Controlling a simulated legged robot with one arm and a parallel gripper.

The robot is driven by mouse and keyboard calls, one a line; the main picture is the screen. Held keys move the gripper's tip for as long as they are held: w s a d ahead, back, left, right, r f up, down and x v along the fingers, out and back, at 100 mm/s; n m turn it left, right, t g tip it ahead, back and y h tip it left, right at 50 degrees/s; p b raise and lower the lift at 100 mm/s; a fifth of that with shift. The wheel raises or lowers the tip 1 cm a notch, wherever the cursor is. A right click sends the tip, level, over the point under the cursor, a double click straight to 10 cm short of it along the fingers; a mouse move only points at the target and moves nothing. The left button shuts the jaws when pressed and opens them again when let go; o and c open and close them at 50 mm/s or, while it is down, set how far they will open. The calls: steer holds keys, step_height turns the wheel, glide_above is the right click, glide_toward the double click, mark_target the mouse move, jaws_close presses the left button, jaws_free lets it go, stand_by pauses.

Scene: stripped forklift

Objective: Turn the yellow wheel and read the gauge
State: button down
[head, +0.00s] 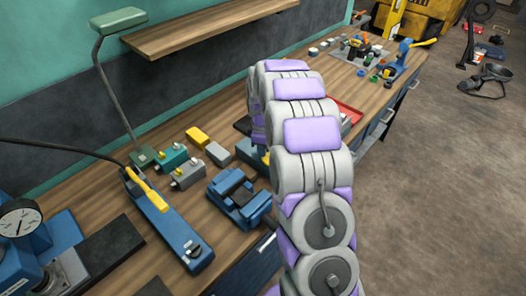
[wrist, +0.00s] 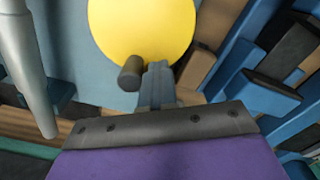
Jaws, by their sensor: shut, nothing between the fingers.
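The yellow wheel (wrist: 145,25) fills the top middle of the wrist view as a flat round disc, cut off by the upper edge. A short dark cylindrical knob (wrist: 130,73) shows at its lower rim. My gripper (wrist: 157,70) is shut and empty, its tips at the wheel's lower rim just right of the knob; I cannot tell whether they touch. In the head view my arm hides the gripper, and the wheel is not visible. A white dial gauge (head: 18,218) with a dark pointer sits on a blue machine at the left edge; its marks are too small to read.
The wooden bench (head: 188,222) holds a blue vise (head: 238,198), a blue tool with a yellow lever (head: 150,192) and small boxes (head: 187,175). A green lamp (head: 118,20) and shelf (head: 205,25) stand above. Open floor (head: 440,180) lies right.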

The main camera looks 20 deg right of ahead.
steer(key=shift+w+d+f, duration=0.1)
steer(key=shift+w+d, duration=0.05)
steer(key=shift+d, duration=0.5)
steer(key=shift+w+d+p, duration=0.2)
steer(key=shift+d+p, duration=0.05)
steer(key=shift+d, duration=0.2)
steer(key=shift+w+d+p, duration=0.2)
steer(key=shift+d, duration=0.25)
steer(key=shift+w+d, duration=0.2)
steer(key=shift+d, duration=0.2)
steer(key=shift+d, duration=0.1)
steer(key=shift+w+d+p, duration=0.3)
steer(key=shift+d+p, duration=0.1)
steer(key=shift+d, duration=0.4)
steer(key=shift+w+d, duration=0.3)
steer(key=shift+d, duration=0.45)
steer(key=shift+w+d+p, duration=0.15)
steer(key=shift+d+p, duration=0.1)
steer(key=shift+p, duration=0.1)
steer(key=shift+d, duration=0.1)
steer(key=shift+w, duration=0.1)
